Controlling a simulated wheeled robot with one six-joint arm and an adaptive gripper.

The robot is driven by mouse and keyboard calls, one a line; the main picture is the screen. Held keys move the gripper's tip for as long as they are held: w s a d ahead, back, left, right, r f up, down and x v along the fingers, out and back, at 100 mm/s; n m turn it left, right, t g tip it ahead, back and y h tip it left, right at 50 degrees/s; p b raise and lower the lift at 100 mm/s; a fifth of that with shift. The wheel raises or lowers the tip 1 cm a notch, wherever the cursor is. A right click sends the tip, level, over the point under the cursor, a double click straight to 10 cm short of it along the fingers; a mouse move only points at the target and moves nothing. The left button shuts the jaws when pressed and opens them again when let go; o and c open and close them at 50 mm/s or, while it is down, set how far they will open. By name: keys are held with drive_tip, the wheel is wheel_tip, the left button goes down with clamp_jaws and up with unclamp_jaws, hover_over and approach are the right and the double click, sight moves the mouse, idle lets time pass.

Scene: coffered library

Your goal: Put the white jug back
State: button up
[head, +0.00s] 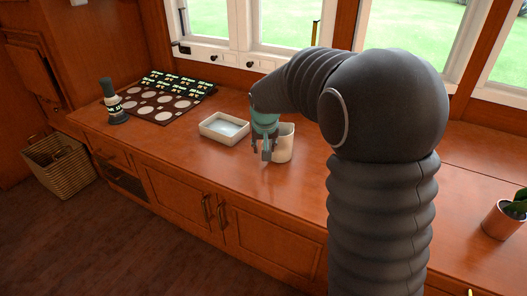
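The white jug (285,146) stands upright on the wooden counter (190,151), below the window. My gripper (264,148) points down at the jug's left side, with its teal wrist above and its dark fingers overlapping the jug's left edge. The fingers and the wrist hide part of the jug. I cannot tell whether the fingers touch the jug or are closed on a part of it.
A shallow white basin (224,128) stands just left of my gripper. Further left are a dark board with pale discs (160,98) and a dark bottle with a pale label (114,103). A potted plant (503,220) stands at the far right. A wicker basket (59,166) is on the floor.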

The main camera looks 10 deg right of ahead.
drive_tip(key=v, duration=0.8)
drive_tip(key=s+d+r, duration=0.2)
drive_tip(key=s, duration=0.5)
drive_tip(key=s+d+r, duration=0.2)
drive_tip(key=s, duration=0.5)
drive_tip(key=s+d+f, duration=0.1)
drive_tip(key=s, duration=0.7)
drive_tip(key=s+d+f+t, duration=0.1)
drive_tip(key=s+f, duration=0.1)
drive_tip(key=s, duration=0.7)
drive_tip(key=shift+s+d+f+n, duration=0.25)
drive_tip(key=shift+d+f+n, duration=0.05)
drive_tip(key=shift+f, duration=0.05)
